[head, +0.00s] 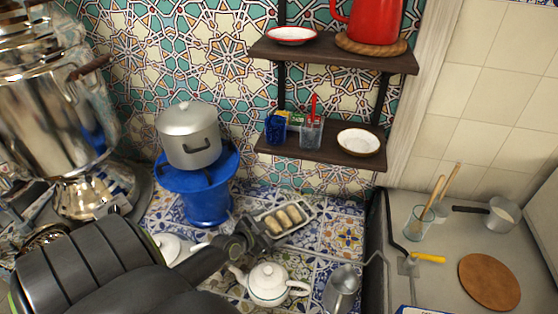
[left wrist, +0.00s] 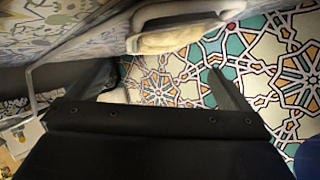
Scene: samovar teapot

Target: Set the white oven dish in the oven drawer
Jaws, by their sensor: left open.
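The white oven dish (head: 313,211) rests on the patterned tile counter, with several long browned pieces in it. My left gripper (head: 256,237) is at the dish's left end, just in front of the teapot's back side. In the left wrist view my left gripper (left wrist: 160,80) has its fingers spread with nothing held between them. A pale rim, apparently the dish's (left wrist: 185,20), shows at the top of that view, above the gap. Whether a finger touches the dish is unclear. My right gripper and the oven drawer are not in view.
A white teapot (head: 268,283) stands close in front of the dish, with a metal scoop-like item (head: 343,284) to its right. A blue stand (head: 207,205) with a grey pot (head: 188,136) is behind left. A large samovar (head: 50,100) fills the left. Tiles right of the dish are clear.

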